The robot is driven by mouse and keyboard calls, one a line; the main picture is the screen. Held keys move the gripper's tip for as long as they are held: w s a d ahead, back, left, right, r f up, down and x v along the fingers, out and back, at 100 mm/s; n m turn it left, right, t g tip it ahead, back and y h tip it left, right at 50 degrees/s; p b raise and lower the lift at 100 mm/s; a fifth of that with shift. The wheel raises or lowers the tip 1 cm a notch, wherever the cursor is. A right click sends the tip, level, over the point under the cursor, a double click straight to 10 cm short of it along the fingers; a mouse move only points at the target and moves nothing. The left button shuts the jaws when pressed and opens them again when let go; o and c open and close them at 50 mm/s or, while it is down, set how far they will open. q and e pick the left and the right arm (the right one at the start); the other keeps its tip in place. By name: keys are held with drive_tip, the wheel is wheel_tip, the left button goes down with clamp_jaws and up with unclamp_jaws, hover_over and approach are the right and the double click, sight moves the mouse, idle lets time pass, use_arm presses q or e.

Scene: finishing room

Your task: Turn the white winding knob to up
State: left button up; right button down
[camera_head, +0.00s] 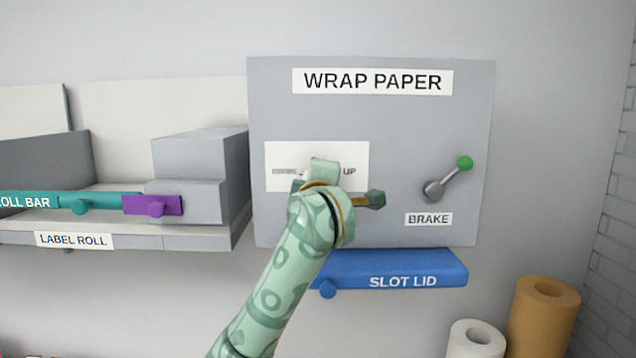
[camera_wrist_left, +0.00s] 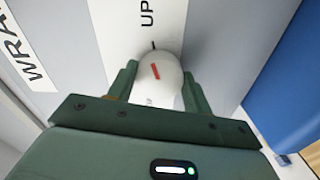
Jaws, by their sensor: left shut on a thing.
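The white winding knob (camera_wrist_left: 166,88) shows in the left wrist view, with a short red mark on its face. A thin black tick stands on the panel just beyond it, towards the UP label (camera_wrist_left: 146,13). The red mark lies close to the tick, slightly tilted. My left gripper (camera_wrist_left: 160,73) is shut on the knob, one finger on each side. In the head view my left gripper (camera_head: 325,175) covers the knob in front of the white label plate (camera_head: 300,152), with UP at its right. The label at its left is too blurred to read. My right gripper is not in view.
The grey WRAP PAPER panel (camera_head: 270,90) also carries a brake lever with a green ball (camera_head: 465,162). A blue slot lid (camera_head: 440,267) sticks out below. A shelf with a teal roll bar (camera_head: 115,201) and a purple tab (camera_head: 170,205) is at left. Paper rolls stand lower right.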

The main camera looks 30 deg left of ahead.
use_arm(q)
drive_tip(key=shift+f+m, duration=0.1)
drive_tip(key=shift+m, duration=0.4)
drive_tip(key=o, duration=1)
drive_tip(key=shift+d, duration=0.1)
drive_tip(key=v, duration=1.6)
drive_tip(key=shift+d+b, duration=0.1)
drive_tip(key=shift+b, duration=0.25)
